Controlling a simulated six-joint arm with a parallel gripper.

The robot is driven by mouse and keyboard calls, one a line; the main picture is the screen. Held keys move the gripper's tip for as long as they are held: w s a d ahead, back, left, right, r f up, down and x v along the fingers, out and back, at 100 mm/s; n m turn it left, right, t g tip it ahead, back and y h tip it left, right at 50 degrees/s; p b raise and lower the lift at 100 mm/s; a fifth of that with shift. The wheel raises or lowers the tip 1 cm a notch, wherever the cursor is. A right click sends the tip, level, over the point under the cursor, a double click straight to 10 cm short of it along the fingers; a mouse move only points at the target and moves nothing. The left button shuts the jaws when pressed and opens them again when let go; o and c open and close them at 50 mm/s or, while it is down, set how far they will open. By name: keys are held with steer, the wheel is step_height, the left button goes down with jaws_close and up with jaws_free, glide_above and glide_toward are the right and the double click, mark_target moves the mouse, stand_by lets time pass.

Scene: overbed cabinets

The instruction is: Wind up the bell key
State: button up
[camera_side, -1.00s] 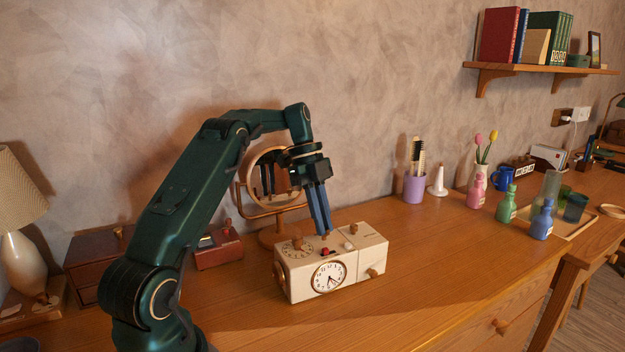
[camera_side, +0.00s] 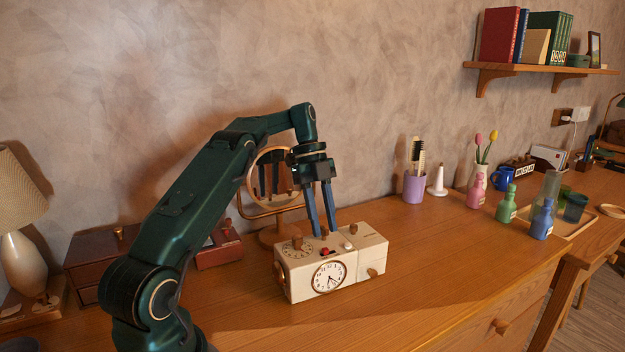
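The cream clock box (camera_side: 355,272) stands on the desk. It has a clock face (camera_side: 329,277) on its front and a smaller dial with a wooden knob (camera_side: 297,243) on top. More wooden knobs sit on its front right (camera_side: 372,273) and top right (camera_side: 353,229). A red button (camera_side: 325,251) and a white button (camera_side: 348,245) are on top. My gripper (camera_side: 325,233) points down at the rear top of the box. Its blue fingers are apart, with a small wooden knob (camera_side: 324,230) between the tips. I cannot tell whether they touch it, or which knob is the bell key.
A round mirror (camera_side: 272,178) stands behind the box, with a wooden drawer box (camera_side: 90,255) and small red-brown box (camera_side: 219,248) to the left. A purple cup (camera_side: 414,188) and small bottles (camera_side: 542,222) stand to the right. The desk in front of the box is clear.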

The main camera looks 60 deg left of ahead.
steer(key=shift+s+n, duration=0.1)
steer(key=shift+n, duration=0.3)
